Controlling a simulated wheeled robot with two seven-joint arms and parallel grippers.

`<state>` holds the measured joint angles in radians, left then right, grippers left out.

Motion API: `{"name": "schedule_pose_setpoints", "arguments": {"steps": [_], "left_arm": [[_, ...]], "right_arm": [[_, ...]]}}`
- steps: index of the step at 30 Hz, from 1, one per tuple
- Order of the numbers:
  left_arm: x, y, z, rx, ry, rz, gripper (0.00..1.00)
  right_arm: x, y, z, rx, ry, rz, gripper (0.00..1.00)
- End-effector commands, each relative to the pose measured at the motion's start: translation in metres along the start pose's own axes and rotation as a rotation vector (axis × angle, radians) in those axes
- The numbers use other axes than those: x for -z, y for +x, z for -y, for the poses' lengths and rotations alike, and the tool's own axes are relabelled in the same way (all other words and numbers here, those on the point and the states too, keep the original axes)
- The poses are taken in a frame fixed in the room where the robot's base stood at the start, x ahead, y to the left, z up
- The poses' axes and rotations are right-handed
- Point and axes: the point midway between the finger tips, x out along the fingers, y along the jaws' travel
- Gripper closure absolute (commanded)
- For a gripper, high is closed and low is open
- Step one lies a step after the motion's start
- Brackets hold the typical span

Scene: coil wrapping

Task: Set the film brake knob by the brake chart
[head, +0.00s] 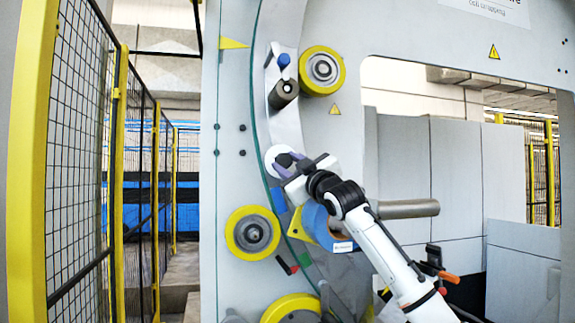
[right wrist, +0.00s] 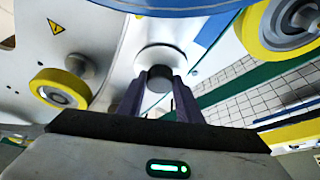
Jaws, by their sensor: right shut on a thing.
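The film brake knob is a dark round knob (head: 284,160) on a white round disc (head: 272,157) on the machine's curved ring. It also shows in the right wrist view, as a dark knob (right wrist: 160,76) in front of a pale disc (right wrist: 161,58). My right gripper (head: 289,163) reaches it from the lower right, its purple fingers on either side of the knob. In the right wrist view the fingers (right wrist: 160,95) are shut on the knob. Its setting marks cannot be read. I cannot make out a brake chart. My left gripper is not in view.
Yellow-rimmed rollers sit above (head: 322,70) and below (head: 252,233) the knob. A blue film roll (head: 318,225) lies close under my right gripper. A dark roller (head: 283,94) is above the knob. A yellow-framed mesh fence (head: 80,120) stands at left.

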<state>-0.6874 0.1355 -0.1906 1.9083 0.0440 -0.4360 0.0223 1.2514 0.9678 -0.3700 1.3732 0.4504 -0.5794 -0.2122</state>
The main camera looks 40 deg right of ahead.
Motion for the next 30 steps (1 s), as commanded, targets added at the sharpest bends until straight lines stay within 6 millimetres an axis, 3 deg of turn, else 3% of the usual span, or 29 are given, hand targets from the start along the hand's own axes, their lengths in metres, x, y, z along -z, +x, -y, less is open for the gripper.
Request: {"name": "schedule_pose_setpoints", "arguments": {"steps": [8, 9, 12, 23, 30], "left_arm": [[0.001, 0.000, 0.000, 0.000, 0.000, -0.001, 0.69], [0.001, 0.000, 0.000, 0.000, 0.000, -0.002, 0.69], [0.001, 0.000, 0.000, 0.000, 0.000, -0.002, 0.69], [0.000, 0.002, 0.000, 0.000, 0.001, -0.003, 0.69], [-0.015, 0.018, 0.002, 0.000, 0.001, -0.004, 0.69]], "right_arm": [[-0.001, 0.000, 0.000, 0.001, 0.000, 0.002, 0.90], [-0.001, 0.000, 0.000, 0.001, 0.000, 0.002, 0.66], [-0.001, 0.000, 0.000, 0.001, 0.000, 0.002, 0.49], [-0.002, -0.003, 0.001, 0.000, 0.000, 0.001, 0.49], [-0.005, -0.039, 0.003, -0.001, -0.004, 0.000, 0.49]]}}
